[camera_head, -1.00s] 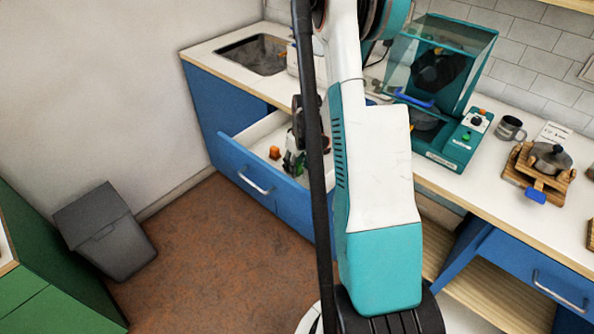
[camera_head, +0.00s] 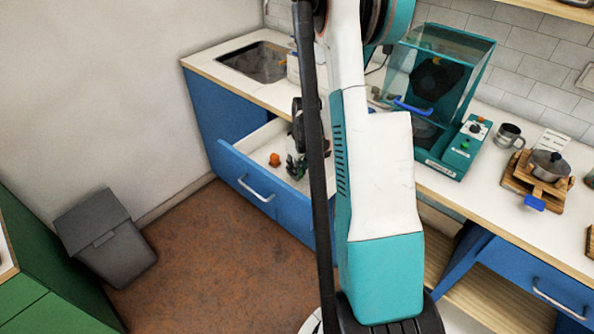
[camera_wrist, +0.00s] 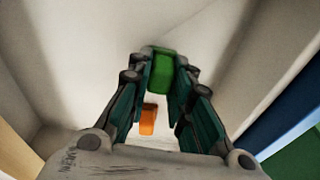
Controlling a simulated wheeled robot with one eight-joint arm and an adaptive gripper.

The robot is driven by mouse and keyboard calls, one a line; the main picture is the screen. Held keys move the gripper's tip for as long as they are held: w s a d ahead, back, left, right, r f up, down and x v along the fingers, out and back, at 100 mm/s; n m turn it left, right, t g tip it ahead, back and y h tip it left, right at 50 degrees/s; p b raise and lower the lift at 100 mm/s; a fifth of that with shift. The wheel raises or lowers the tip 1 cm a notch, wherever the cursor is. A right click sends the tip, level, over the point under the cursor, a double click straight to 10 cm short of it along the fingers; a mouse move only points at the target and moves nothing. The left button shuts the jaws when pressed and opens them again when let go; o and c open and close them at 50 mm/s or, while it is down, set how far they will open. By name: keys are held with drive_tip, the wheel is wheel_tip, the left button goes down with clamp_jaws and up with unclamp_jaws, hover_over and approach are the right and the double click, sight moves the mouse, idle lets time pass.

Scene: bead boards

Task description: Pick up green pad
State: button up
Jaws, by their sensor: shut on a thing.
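The green pad (camera_wrist: 162,73) is a small green block, seen between my fingertips in the wrist view. My gripper (camera_wrist: 160,85) is shut on it, with a finger against each side. In the head view my gripper (camera_head: 296,165) is in the open drawer, partly hidden behind a dark pole; the green pad cannot be made out clearly there. I cannot tell whether the pad touches the drawer floor.
An orange block (camera_head: 274,160) lies in the drawer; it also shows below the pad in the wrist view (camera_wrist: 148,119). The blue drawer front (camera_head: 262,190) stands close to my gripper. The white countertop (camera_head: 222,88) is behind. A grey bin (camera_head: 105,240) stands on the floor.

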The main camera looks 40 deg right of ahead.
wheel_tip(320, 180, up, 18)
drive_tip(key=p, duration=0.6)
drive_tip(key=shift+r, duration=0.2)
